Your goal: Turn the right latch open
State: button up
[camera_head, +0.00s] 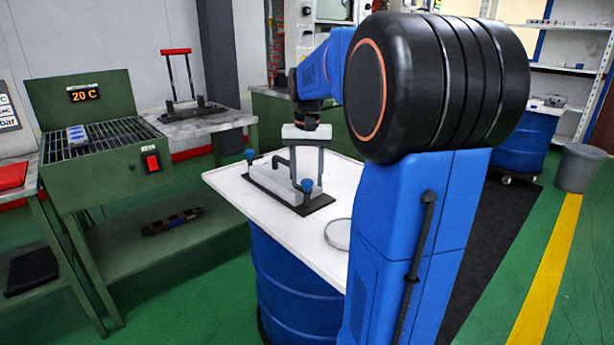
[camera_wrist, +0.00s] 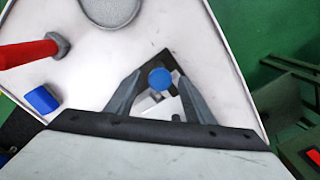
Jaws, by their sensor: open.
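The mould (camera_head: 283,180) sits on a dark base plate (camera_head: 318,204) on the white table. It has two blue-knobbed latches: the left latch (camera_head: 250,155) at the back left and the right latch (camera_head: 307,185) at the front right. A dark bent handle is between them. My gripper (camera_head: 306,165) hangs pointing down over the mould's right side, close to the right latch. In the wrist view my open gripper (camera_wrist: 161,80) has a finger on each side of a blue knob (camera_wrist: 160,78), seemingly the right latch. I cannot tell whether they touch. The gripper body hides most of the mould there.
A grey round dish (camera_head: 338,233) lies near the table's front edge. In the wrist view a red-handled tool (camera_wrist: 28,53) and a blue block (camera_wrist: 42,98) lie on the table. A green machine (camera_head: 110,150) reading 20 C stands left; a grey bin (camera_head: 581,168) is right.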

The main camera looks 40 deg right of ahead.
jog(key=c, duration=1)
jog(key=shift+c, duration=0.2)
jog(key=shift+m, duration=0.4)
jog(key=m, duration=0.3)
jog(key=shift+m, duration=0.3)
jog(key=m, duration=0.4)
jog(key=shift+m, duration=0.3)
jog(key=m, duration=0.4)
jog(key=shift+m, duration=2.5)
